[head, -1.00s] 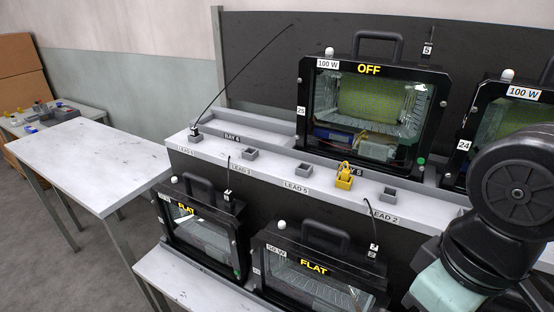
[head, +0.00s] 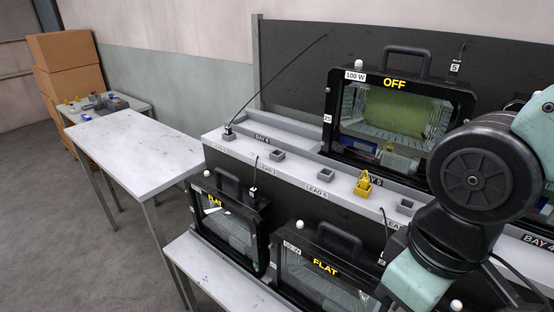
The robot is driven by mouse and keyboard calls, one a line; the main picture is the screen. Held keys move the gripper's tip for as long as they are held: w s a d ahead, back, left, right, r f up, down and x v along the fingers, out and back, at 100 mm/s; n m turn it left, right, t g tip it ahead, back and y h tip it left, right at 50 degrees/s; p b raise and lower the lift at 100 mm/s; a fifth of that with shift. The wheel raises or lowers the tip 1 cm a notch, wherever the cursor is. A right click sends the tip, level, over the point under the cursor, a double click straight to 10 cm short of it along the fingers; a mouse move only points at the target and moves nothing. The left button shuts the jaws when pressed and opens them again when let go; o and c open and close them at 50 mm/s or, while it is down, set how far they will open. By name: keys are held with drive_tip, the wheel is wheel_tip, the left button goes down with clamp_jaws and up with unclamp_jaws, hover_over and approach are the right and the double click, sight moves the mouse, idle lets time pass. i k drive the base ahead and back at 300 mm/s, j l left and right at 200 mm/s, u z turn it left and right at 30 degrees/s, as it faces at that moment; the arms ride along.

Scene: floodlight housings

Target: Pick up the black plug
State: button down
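A small black plug (head: 228,128) stands in a grey holder (head: 229,136) at the left end of the grey shelf, and a thin black cable rises from it to the upper right. A yellow plug (head: 364,181) sits in a yellow holder further right on the shelf. My gripper is out of view; only arm links show at the right.
A floodlight marked OFF (head: 391,85) stands behind the shelf (head: 300,187). Two floodlights marked FLAT stand below it. Empty grey holders (head: 277,155) line the shelf. A bare white table (head: 130,150) is at the left, with cardboard boxes (head: 68,75) beyond it.

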sight(254, 193)
drive_tip(key=i+j+u, duration=0.15)
drive_tip(key=j, duration=0.2)
drive_tip(key=i+j+u, duration=0.15)
drive_tip(key=j, duration=0.2)
drive_tip(key=i+j+u, duration=0.1)
drive_tip(key=j, duration=0.25)
drive_tip(key=i+j+u, duration=0.15)
drive_tip(key=j, duration=0.15)
